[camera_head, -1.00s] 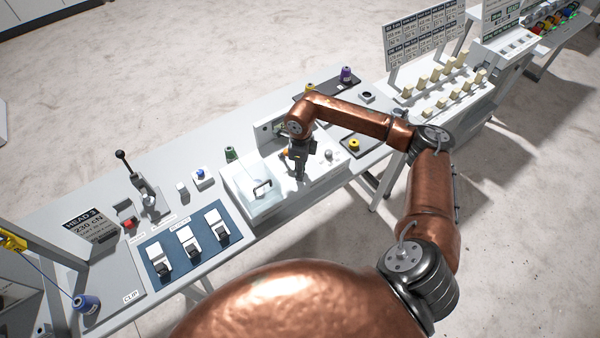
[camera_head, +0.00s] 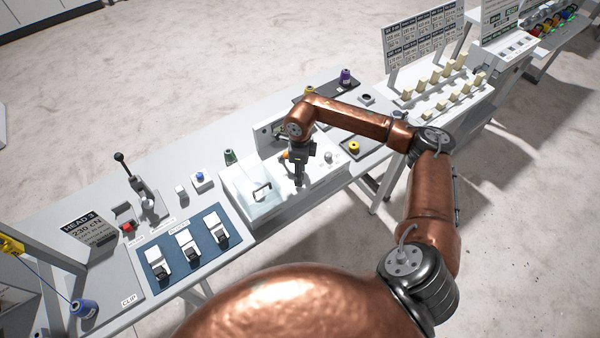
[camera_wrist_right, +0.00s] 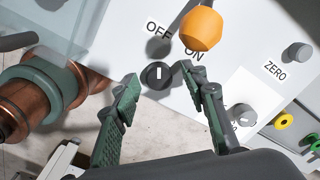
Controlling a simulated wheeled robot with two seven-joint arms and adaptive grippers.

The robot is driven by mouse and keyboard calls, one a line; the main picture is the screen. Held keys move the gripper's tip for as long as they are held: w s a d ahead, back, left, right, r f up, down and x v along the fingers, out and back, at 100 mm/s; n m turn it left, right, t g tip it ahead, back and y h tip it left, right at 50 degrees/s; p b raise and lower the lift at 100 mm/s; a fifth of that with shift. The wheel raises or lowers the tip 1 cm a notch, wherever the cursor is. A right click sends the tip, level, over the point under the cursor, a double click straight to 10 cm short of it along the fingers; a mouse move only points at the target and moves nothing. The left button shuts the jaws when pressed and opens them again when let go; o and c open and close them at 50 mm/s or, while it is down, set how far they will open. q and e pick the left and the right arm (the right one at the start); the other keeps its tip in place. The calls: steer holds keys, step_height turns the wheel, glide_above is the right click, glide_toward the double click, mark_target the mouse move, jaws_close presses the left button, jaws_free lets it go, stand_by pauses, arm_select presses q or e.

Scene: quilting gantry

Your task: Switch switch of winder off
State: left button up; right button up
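The winder (camera_head: 322,176) is a pale box with a clear cover in the middle of the bench in the head view. Its switch (camera_wrist_right: 158,75) is a dark round knob with a short white mark, in the right wrist view. An OFF label (camera_wrist_right: 158,32) lies above it and an ON label (camera_wrist_right: 193,54) to its upper right. The mark stands roughly upright in the picture; I cannot tell which setting this is. My right gripper (camera_wrist_right: 160,82) is open, with its green-padded fingertips on either side of the knob; contact is unclear. My left gripper is not in view.
An orange knob (camera_wrist_right: 201,28) rises close beside the ON label. A grey ZERO knob (camera_wrist_right: 298,53) and another grey knob (camera_wrist_right: 241,115) lie to the right. A copper-and-green spool part (camera_wrist_right: 40,85) is at left. A blue panel with switches (camera_head: 205,243) sits left of the winder.

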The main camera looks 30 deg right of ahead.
steer(key=shift+r, duration=0.25)
step_height(320, 180, up, 12)
steer(key=shift+f, duration=0.2)
stand_by(0.6)
